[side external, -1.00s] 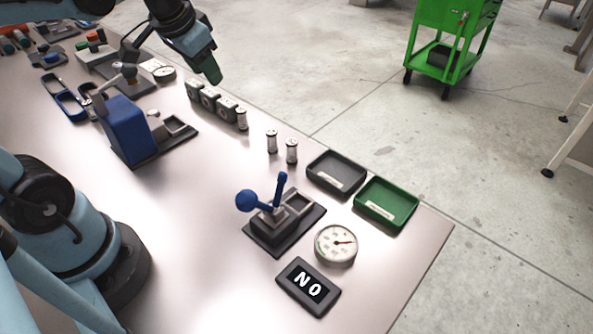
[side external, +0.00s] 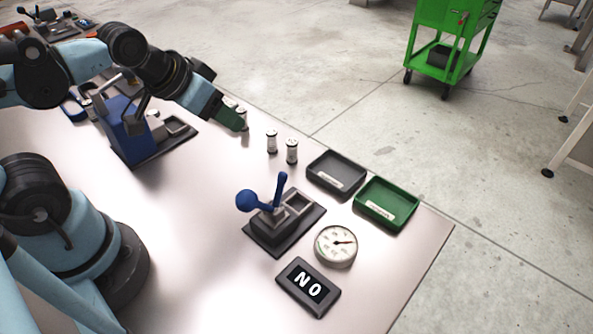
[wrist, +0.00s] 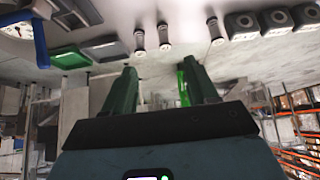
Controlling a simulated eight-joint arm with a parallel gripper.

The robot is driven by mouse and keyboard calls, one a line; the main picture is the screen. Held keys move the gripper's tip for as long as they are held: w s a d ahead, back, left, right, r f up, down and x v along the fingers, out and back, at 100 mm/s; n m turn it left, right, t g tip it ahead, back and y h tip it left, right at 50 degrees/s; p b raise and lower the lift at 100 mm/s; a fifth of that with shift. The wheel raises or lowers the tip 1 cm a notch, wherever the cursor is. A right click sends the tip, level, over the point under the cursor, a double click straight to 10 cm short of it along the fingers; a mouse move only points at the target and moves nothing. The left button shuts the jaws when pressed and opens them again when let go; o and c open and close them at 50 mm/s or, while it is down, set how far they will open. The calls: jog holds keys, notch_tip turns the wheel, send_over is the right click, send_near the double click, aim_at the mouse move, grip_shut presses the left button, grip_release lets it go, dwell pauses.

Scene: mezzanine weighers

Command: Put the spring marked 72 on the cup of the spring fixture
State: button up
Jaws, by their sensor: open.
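Three small pale cylinders with dark ends, apparently the springs, stand upright on the table: one (side external: 272,141), another (side external: 291,151), and a third (side external: 242,112) partly behind my gripper. In the wrist view they are the left (wrist: 139,40), middle (wrist: 164,36) and right (wrist: 214,28) cylinders. No mark of 72 is readable. A black-based fixture (side external: 262,236) with a blue lever and ball stands nearer; I cannot tell whether it is the spring fixture, nor make out its cup. My gripper (side external: 238,124) is open and empty, its green fingers (wrist: 158,72) close to the third cylinder.
A grey tray (side external: 325,184) and a green tray (side external: 367,212) lie by the table edge. A dial (side external: 335,245) and a display reading NO (side external: 308,287) sit in front. A blue fixture (side external: 127,135) stands left. Dark blocks (wrist: 277,20) line up beside the cylinders.

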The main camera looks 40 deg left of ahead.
jog(key=w+a+r+n+g+y, duration=0.3)
jog(key=a+r+n, duration=0.5)
jog(key=a, duration=0.4)
jog(key=n+g, duration=0.7)
jog(key=n, duration=1.2)
send_over(87, 102)
jog(key=w+d, duration=0.3)
notch_tip(87, 102, down, 9)
jog(key=x, duration=1.1)
jog(key=shift+s+a+f, duration=0.15)
jog(key=shift+s+f, duration=0.1)
jog(key=shift+f, duration=0.05)
jog(key=shift+c, duration=0.5)
